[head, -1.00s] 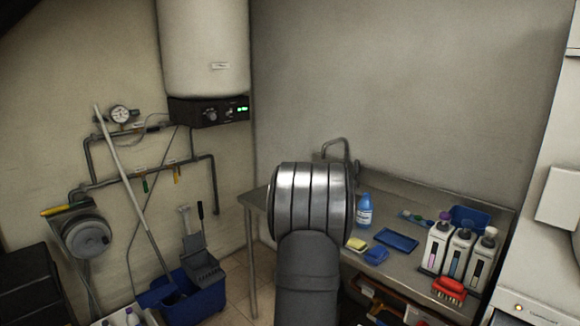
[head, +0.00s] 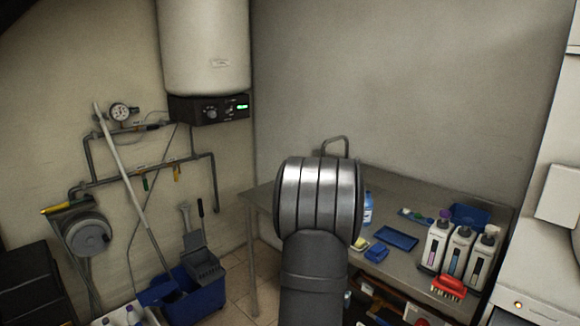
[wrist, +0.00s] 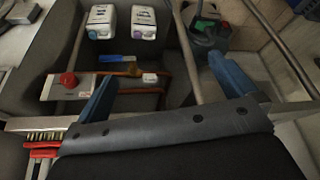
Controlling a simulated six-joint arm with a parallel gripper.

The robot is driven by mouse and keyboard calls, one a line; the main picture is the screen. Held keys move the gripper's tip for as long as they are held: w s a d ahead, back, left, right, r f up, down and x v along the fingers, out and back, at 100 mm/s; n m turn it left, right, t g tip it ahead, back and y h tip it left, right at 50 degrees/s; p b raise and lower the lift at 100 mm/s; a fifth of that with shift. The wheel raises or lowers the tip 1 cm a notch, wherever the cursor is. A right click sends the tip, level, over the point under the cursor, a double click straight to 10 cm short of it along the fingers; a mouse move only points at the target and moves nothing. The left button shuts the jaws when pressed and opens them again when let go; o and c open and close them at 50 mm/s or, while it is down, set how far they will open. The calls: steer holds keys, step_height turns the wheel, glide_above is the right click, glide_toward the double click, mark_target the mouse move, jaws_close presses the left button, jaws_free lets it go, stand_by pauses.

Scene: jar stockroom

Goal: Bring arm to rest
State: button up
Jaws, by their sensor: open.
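My gripper (wrist: 165,88) shows in the wrist view, with two blue fingers spread wide apart. It is open and nothing is between the fingers. In the head view my arm rises in the middle of the picture, in front of the metal table (head: 408,262), and its silver joint hides part of the table. My gripper is not visible in the head view.
On the table are a blue bottle (head: 367,210), partly hidden by my arm, a blue tray (head: 397,238), several white bottles (head: 435,245) and a red brush (head: 449,287). A blue mop bucket (head: 200,292) stands on the floor at left.

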steer(key=shift+d+r+m, duration=0.2)
steer(key=shift+d+m, duration=0.2)
steer(key=shift+d, duration=0.5)
